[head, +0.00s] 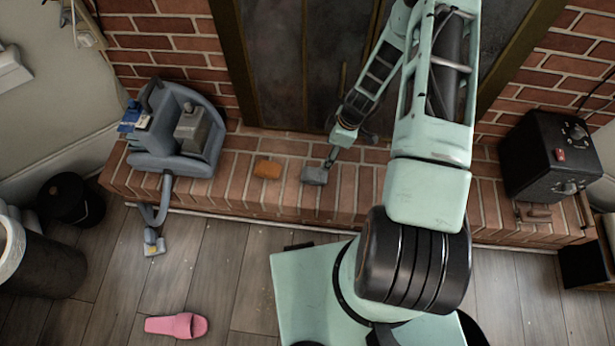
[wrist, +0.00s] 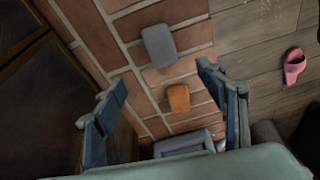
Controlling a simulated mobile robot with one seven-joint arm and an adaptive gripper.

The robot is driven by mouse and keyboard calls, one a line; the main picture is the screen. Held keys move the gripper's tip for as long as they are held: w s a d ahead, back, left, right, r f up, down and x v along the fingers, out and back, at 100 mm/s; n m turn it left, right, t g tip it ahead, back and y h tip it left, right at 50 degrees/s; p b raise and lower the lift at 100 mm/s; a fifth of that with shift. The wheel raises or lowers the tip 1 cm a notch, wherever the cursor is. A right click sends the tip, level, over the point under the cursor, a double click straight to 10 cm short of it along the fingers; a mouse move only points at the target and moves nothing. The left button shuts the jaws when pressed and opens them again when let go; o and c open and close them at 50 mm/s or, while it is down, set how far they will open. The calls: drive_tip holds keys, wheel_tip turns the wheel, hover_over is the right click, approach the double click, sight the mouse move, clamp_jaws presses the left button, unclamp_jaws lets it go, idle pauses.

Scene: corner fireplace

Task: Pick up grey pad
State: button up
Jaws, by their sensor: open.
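The grey pad (head: 314,176) lies flat on the brick hearth, to the right of an orange block. It also shows in the wrist view (wrist: 158,46), whole and uncovered, at the top middle beyond my fingertips. My gripper (wrist: 161,77) is open, with its two fingers wide apart and nothing held between them. In the head view my gripper (head: 332,157) is above the hearth, close to the pad's upper right. I cannot tell the exact height between them.
The orange block (head: 267,169) lies just left of the pad. A grey-blue vacuum cleaner (head: 178,135) stands on the hearth's left. A black box with knobs (head: 550,158) is at the right. A pink slipper (head: 176,325) lies on the wooden floor.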

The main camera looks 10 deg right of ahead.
drive_tip(key=n+b, duration=0.1)
drive_tip(key=b, duration=0.1)
hover_over(316, 174)
drive_tip(key=shift+y, duration=0.3)
drive_tip(key=f, duration=0.9)
drive_tip(key=shift+s+d+f, duration=0.2)
drive_tip(key=shift+f, duration=0.15)
wheel_tip(316, 174, down, 5)
drive_tip(key=shift+w+r+b, duration=0.1)
drive_tip(key=shift+w+b, duration=0.05)
drive_tip(key=shift+b, duration=0.85)
drive_tip(key=shift+a+f, duration=0.25)
drive_tip(key=shift+f, duration=0.25)
drive_tip(key=shift+w, duration=0.1)
drive_tip(key=shift+c, duration=0.4)
drive_tip(key=c, duration=1.1)
